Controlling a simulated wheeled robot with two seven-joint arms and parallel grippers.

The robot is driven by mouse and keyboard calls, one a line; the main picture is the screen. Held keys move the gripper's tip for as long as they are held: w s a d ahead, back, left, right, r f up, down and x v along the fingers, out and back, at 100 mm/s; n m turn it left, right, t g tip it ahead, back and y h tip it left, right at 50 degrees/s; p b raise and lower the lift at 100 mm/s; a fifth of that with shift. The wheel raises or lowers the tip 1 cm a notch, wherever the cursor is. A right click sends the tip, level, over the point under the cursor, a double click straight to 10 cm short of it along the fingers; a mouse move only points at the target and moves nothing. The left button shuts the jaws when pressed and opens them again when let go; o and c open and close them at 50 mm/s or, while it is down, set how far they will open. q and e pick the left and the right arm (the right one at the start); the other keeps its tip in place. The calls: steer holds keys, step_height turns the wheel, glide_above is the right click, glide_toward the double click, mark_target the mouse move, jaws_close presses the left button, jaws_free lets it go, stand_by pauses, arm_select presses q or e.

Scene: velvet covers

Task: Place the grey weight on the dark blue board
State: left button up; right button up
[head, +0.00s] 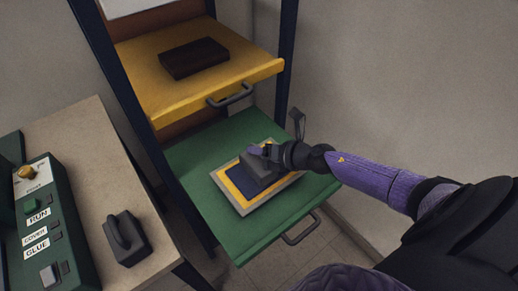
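The dark blue board (240,177) lies on a yellow sheet with a pale border, on the pulled-out green shelf. A grey weight (262,166) is on or just over the board's upper right part; I cannot tell whether it touches. My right gripper (262,151) reaches in from the right, with its fingers at the top of this weight. The fingers are too small and overlapped to show whether they grip it. A second, darker grey block with a handle (133,245) stands on the beige table at the left. My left gripper is not in view.
A yellow shelf (140,60) with a dark brown block (194,58) stands out above the green shelf (195,152). Dark blue rack posts (288,45) flank both. A green control box (55,225) is on the table (80,140). The green shelf's front is bare.

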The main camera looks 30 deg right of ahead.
steer(key=shift+o, duration=1.2)
steer(key=shift+r, duration=0.25)
steer(key=p+v, duration=0.2)
steer(key=v, duration=1)
steer(key=shift+f, duration=0.1)
